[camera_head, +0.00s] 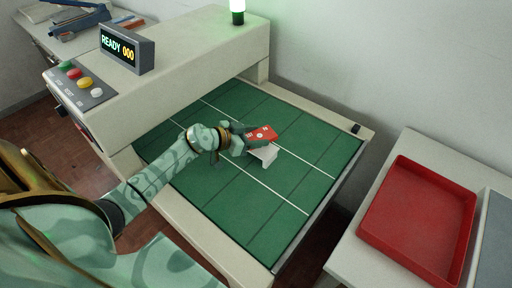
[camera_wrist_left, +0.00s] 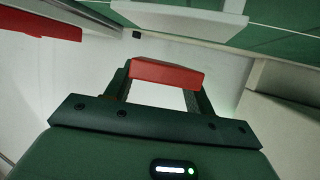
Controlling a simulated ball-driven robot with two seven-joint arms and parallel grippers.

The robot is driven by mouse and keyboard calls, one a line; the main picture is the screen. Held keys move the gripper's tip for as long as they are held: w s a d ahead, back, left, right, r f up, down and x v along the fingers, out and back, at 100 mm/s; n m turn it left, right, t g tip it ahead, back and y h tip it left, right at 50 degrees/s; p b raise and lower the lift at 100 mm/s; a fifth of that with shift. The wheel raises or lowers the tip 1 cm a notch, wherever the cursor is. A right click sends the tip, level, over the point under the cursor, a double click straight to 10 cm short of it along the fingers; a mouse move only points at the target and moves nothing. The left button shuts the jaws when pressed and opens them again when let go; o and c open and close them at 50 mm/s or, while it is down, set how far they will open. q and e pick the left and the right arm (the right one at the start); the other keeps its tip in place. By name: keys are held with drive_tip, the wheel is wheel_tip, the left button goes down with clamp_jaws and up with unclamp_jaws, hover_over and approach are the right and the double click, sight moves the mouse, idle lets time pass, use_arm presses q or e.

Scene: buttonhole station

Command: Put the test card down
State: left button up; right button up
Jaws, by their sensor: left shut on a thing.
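The test card appears to be the red piece with white marks (camera_head: 262,135), held above the green lined bed. My left gripper (camera_head: 246,138) is shut on it. In the left wrist view the red piece (camera_wrist_left: 167,72) spans the space between the two fingers. A white flat piece (camera_head: 265,154) shows just below the red one. In the left wrist view this white piece (camera_wrist_left: 180,18) lies beyond the fingertips; whether it is joined to the red piece I cannot tell. My right gripper is not in view.
The green bed (camera_head: 285,205) is clear around the gripper. A cream bridge (camera_head: 190,55) crosses its far left side, with a READY 000 display (camera_head: 127,48) and coloured buttons (camera_head: 75,83). An empty red tray (camera_head: 418,220) stands on a side table at right.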

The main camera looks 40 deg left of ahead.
use_arm(q)
drive_tip(key=f+b, duration=0.3)
drive_tip(key=f, duration=0.1)
drive_tip(key=shift+w+a+f, duration=0.1)
drive_tip(key=shift+w+a, duration=0.1)
drive_tip(key=shift+a, duration=0.05)
drive_tip(key=shift+r, duration=0.25)
drive_tip(key=o, duration=1)
drive_tip(key=shift+f, duration=0.15)
drive_tip(key=shift+s+r, duration=0.1)
drive_tip(key=shift+r, duration=0.1)
drive_tip(key=p+v, duration=0.4)
drive_tip(key=v, duration=0.7)
drive_tip(key=shift+s+a+r, duration=0.1)
drive_tip(key=shift+s+a, duration=0.1)
drive_tip(key=shift+s, duration=0.15)
